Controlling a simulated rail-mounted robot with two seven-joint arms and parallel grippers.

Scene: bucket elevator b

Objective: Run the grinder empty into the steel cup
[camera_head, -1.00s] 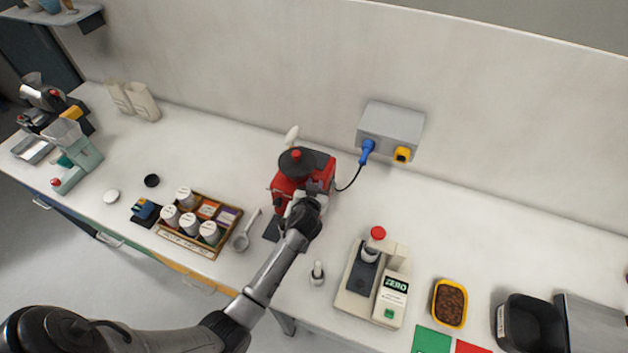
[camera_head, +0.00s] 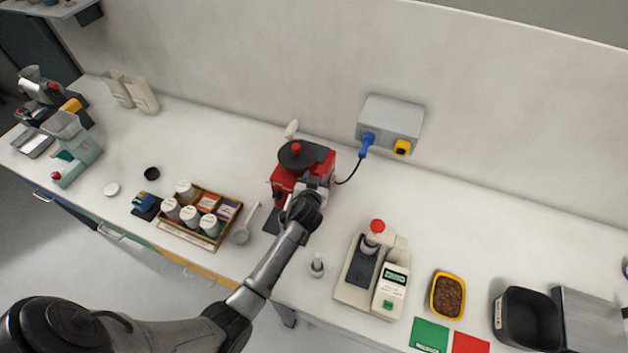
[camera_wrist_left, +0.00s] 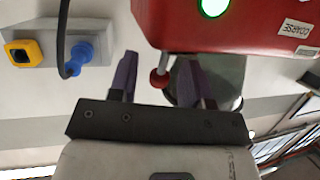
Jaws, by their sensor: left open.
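The red grinder (camera_head: 287,184) with a dark round lid stands at the middle of the bench. In the left wrist view its red body (camera_wrist_left: 225,25) fills the top, with a lit green light and a "COARSE" label. A short rod with a red ball knob (camera_wrist_left: 158,79) sticks out of it. My left gripper (camera_head: 312,194) is at the grinder's front; its fingers (camera_wrist_left: 162,72) are open, one on each side of the knob. A grey metal vessel (camera_wrist_left: 230,80), perhaps the steel cup, shows partly behind one finger. My right gripper is not in view.
A blue plug (camera_head: 367,141) sits in the grey wall box, its cable running to the grinder. A scale (camera_head: 352,292) bearing a red-topped vessel stands at right.

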